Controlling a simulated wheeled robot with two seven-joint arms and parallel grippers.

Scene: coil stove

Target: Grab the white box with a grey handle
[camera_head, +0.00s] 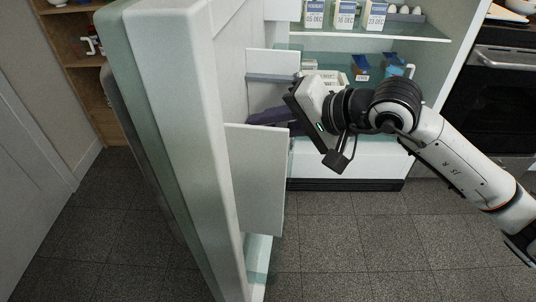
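A white box-like panel with a grey strip like a handle (272,78) is on the inner side of the open fridge door, at the picture's middle. I cannot tell for sure whether it is the task's white box. My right gripper (264,116) comes in from the right. Its dark purplish fingers point left toward the door, just below the grey strip and above a larger white door bin (260,180). The fingers are partly hidden by the wrist and the bin, so their opening and any contact are unclear. My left gripper is out of view.
The open fridge door (185,120) fills the left centre. The fridge shelf (410,32) holds milk cartons (344,14) and eggs (404,10); small boxes (361,66) sit lower. An oven (495,90) is at right. The tiled floor (340,240) is clear.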

